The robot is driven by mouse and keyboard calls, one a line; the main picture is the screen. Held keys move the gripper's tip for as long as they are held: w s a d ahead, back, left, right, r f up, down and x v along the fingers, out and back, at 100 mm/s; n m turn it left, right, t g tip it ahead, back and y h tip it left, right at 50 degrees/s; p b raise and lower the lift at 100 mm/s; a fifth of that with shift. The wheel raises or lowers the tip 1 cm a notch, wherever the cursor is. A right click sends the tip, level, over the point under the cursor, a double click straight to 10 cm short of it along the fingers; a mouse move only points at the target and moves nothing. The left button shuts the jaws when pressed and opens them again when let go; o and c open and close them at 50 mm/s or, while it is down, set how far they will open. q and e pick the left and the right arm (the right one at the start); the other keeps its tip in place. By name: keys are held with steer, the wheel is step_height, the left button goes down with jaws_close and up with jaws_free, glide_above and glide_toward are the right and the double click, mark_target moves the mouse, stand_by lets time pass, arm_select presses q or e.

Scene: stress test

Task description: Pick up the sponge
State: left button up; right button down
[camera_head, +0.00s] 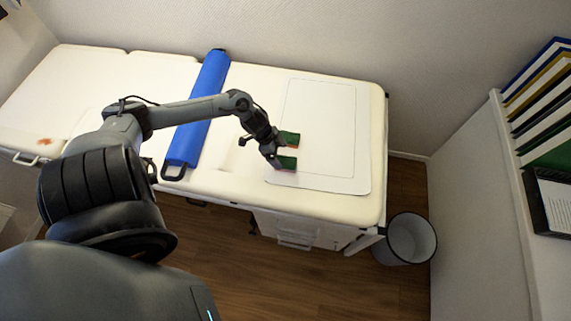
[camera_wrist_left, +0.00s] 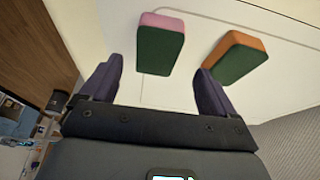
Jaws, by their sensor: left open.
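Two sponges stand on the white mat (camera_head: 336,181) on the cream table. The pink-and-green sponge (camera_head: 286,162) is nearer the table's front edge, and the orange-and-green sponge (camera_head: 290,138) is behind it. In the left wrist view, the pink-and-green sponge (camera_wrist_left: 160,48) lies ahead of the gap between my fingers, and the orange-and-green sponge (camera_wrist_left: 236,58) lies ahead of the right finger. My left gripper (camera_head: 273,156) is open and empty, just left of the sponges. I cannot tell whether it touches one. My right gripper is not in view.
A reddish stain (camera_head: 45,141) marks the table's far left. A bin (camera_head: 409,240) stands on the floor at the right, below binders (camera_head: 540,90) on a shelf. The mat right of the sponges is clear.

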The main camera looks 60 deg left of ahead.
mark_target(285, 162)
arm_select(q)
steer(key=b+x, duration=0.1)
steer(key=x, duration=0.4)
steer(key=shift+s+d+b, duration=0.15)
steer(key=shift+d+b, duration=0.05)
steer(key=shift+b, duration=0.1)
steer(key=shift+c, duration=0.9)
steer(key=c, duration=0.9)
